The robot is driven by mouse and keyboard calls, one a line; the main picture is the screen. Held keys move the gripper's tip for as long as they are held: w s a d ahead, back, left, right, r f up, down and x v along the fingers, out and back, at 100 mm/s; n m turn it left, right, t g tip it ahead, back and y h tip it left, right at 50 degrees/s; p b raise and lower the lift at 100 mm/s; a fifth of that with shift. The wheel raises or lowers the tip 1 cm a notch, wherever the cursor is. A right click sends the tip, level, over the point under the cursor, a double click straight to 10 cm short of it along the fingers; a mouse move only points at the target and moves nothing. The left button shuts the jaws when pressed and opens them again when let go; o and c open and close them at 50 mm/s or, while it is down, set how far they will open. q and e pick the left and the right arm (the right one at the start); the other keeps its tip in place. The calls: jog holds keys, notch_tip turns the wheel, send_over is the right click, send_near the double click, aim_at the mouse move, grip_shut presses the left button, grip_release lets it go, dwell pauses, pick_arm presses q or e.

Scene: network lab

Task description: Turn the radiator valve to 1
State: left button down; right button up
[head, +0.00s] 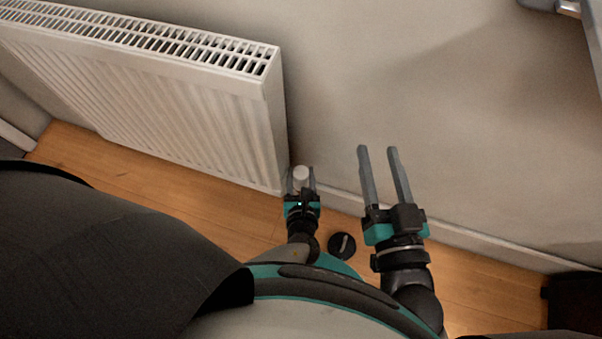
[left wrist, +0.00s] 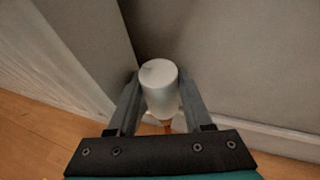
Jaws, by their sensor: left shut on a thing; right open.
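The white radiator valve (head: 301,174) is at the lower right corner of the white radiator (head: 190,115), low by the wall. It is a white cylinder and also shows in the left wrist view (left wrist: 160,88), with a small mark on its top. My left gripper (head: 301,182) is shut on the valve, one finger on each side of it. In the left wrist view my left gripper's fingers (left wrist: 160,105) flank the knob. No scale numbers on the valve can be read. My right gripper (head: 380,165) is open and empty, to the right of the valve in front of the wall.
The bare wall (head: 400,80) and a white skirting board (head: 470,235) lie behind my grippers. The floor is wood (head: 130,160). A dark object (head: 572,300) stands at the lower right. A grey metal-like thing (head: 568,8) juts in at the upper right.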

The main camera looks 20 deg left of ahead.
pick_arm(q)
jog(key=c, duration=0.6)
grip_release()
jog(key=shift+w+a, duration=0.1)
jog(key=shift+w, duration=0.05)
jog(key=shift+h, duration=0.4)
